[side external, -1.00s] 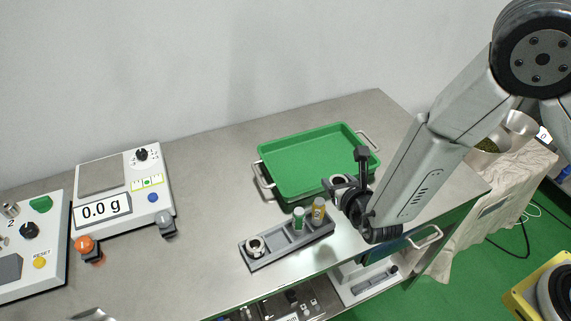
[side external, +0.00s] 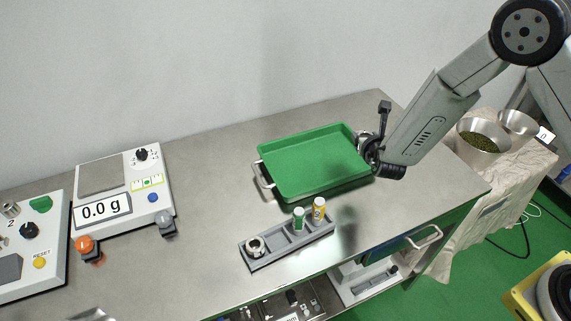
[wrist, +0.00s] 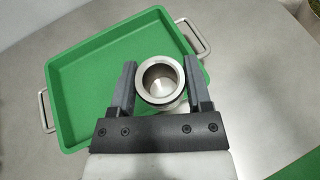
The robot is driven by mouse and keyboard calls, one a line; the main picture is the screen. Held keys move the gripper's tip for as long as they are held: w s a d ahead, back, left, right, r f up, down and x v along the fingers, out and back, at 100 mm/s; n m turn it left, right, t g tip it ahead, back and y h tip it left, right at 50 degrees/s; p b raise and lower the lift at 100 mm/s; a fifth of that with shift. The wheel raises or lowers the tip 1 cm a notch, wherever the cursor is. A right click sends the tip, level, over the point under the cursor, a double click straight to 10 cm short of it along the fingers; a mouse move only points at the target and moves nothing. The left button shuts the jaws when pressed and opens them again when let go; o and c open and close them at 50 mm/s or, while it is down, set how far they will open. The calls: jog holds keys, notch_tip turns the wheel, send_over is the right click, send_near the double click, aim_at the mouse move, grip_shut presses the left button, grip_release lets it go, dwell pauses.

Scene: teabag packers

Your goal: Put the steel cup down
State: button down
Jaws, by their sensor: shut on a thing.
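The steel cup (wrist: 162,84) shows in the wrist view as a round metal cup seen from above, between the two dark fingers. My gripper (wrist: 160,88) is shut on it. In the side external view my gripper (side external: 366,146) is at the right end of the green tray, and the cup is mostly hidden there behind the gripper. I cannot tell whether the cup's base touches anything.
The green tray (side external: 268,165) with metal handles is empty. A scale (side external: 120,180) reading 0.0 g stands left. Bare steel table (side external: 215,195) lies between. Metal bowls (side external: 481,142) stand right.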

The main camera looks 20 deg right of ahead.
jog(key=w+f, duration=0.4)
jog(key=w, duration=0.5)
send_over(329, 152)
jog(key=s, duration=0.1)
notch_tip(329, 152, down, 4)
jog(key=shift+s+d+f, duration=0.15)
jog(key=shift+w+f, duration=0.55)
jog(key=shift+w+f, duration=0.1)
jog(key=shift+f, duration=0.05)
jog(key=shift+w+f, duration=0.1)
jog(key=shift+f, duration=1.5)
jog(key=shift+f, duration=0.1)
grip_release()
jog(key=shift+f, duration=0.1)
